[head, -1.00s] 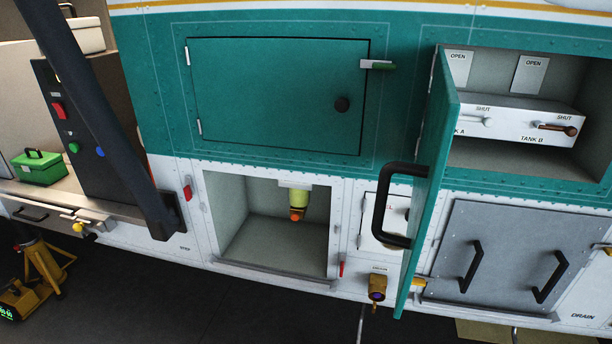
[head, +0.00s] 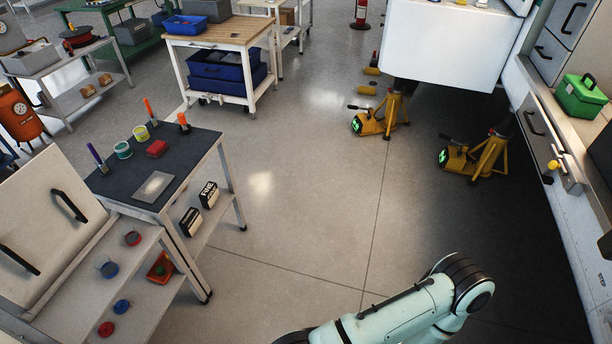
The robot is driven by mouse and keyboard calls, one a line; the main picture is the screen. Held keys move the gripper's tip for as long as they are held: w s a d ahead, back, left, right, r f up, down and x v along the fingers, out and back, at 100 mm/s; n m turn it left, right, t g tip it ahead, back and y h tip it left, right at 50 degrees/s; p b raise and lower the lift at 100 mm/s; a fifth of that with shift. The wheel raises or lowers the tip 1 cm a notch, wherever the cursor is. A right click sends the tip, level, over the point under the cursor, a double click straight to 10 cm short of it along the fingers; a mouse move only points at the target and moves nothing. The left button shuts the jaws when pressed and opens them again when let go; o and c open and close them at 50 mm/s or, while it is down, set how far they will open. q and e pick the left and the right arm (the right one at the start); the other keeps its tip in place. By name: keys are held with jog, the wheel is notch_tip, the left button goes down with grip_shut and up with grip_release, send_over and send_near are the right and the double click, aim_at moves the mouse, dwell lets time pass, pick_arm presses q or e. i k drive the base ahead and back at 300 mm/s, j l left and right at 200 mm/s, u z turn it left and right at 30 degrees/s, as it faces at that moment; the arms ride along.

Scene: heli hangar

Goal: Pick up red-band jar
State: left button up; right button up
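Two small jars stand on the dark top of the bench at left: one with a teal band (head: 123,150) and one with a yellow band (head: 141,132). One of my arms crosses the bottom right of the view. Neither gripper shows.
The dark-topped bench (head: 170,190) also holds markers and a grey plate (head: 153,187). Yellow jacks (head: 380,118) stand beneath the white body at upper right. A wood-topped cart (head: 222,35) stands at the back. The grey floor (head: 290,220) between is clear.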

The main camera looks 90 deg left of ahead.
aim_at(128, 231)
jog(key=u, duration=5.35)
jog(key=i+l+u, duration=0.1)
jog(key=u, duration=0.25)
jog(key=l+u, duration=0.15)
jog(key=u, duration=0.25)
jog(key=l+u, duration=0.15)
jog(key=u, duration=0.25)
jog(key=l+u, duration=0.4)
jog(key=k+l+u, duration=0.1)
jog(key=l+u, duration=0.35)
jog(key=k+l+u, duration=0.1)
jog(key=l, duration=0.3)
jog(key=k+l+u, duration=0.15)
jog(key=l, duration=0.2)
jog(key=k+l+u, duration=0.1)
jog(key=l, duration=0.25)
jog(key=k, duration=0.1)
